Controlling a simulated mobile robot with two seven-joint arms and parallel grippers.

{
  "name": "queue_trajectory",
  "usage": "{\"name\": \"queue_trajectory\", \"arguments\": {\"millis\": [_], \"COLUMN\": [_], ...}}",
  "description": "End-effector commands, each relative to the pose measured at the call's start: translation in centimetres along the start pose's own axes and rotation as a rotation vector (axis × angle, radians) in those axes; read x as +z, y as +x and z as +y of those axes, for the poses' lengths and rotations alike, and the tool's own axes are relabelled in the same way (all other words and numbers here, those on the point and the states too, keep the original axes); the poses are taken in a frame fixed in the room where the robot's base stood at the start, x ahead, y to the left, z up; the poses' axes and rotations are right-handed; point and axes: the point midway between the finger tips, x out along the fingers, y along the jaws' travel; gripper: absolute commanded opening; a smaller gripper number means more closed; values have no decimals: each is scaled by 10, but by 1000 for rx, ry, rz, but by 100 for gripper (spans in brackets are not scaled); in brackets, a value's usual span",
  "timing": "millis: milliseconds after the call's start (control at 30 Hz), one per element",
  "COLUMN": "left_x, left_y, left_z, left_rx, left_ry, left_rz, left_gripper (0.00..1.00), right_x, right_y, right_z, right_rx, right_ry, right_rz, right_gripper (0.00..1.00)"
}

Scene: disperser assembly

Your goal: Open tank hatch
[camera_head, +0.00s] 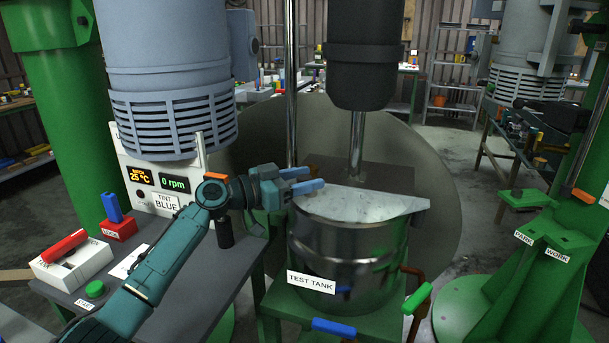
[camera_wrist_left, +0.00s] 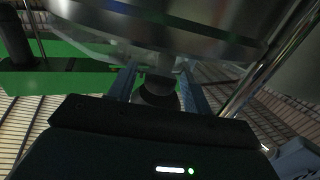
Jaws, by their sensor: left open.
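The metal tank labelled TEST TANK (camera_head: 345,262) stands on a green stand in the middle of the head view. A pale, flat lid piece (camera_head: 362,204) covers at least part of its top. My left gripper (camera_head: 314,179) is at the tank's upper left rim. Its blue fingers are apart and point right, toward the lid. In the left wrist view a dark round part (camera_wrist_left: 158,92) shows between the fingers; I cannot tell whether they touch it. A hatch handle is not clearly visible in the head view. My right gripper is not in view.
A dark mixer column (camera_head: 362,75) with a metal shaft hangs over the tank. A grey motor housing (camera_head: 170,75) and a control table (camera_head: 165,270) are at left. Coloured handles (camera_head: 418,298) are at the stand's front. A green post base (camera_head: 530,280) stands at right.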

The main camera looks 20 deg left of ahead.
Motion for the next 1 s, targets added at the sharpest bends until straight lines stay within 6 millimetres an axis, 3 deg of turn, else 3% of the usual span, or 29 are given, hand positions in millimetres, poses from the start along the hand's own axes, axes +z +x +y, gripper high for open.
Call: {"name": "queue_trajectory", "arguments": {"millis": [300,867,1000], "left_x": [0,0,0], "left_y": [2,2,2], "left_z": [0,0,0], "left_rx": [0,0,0], "left_ry": [1,0,0], "left_rz": [0,0,0], "left_gripper": [48,2,0], "right_x": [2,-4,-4], "right_y": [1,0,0], "right_z": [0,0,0], "right_rx": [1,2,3], "right_ry": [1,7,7], "right_rz": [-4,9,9], "right_gripper": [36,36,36]}}
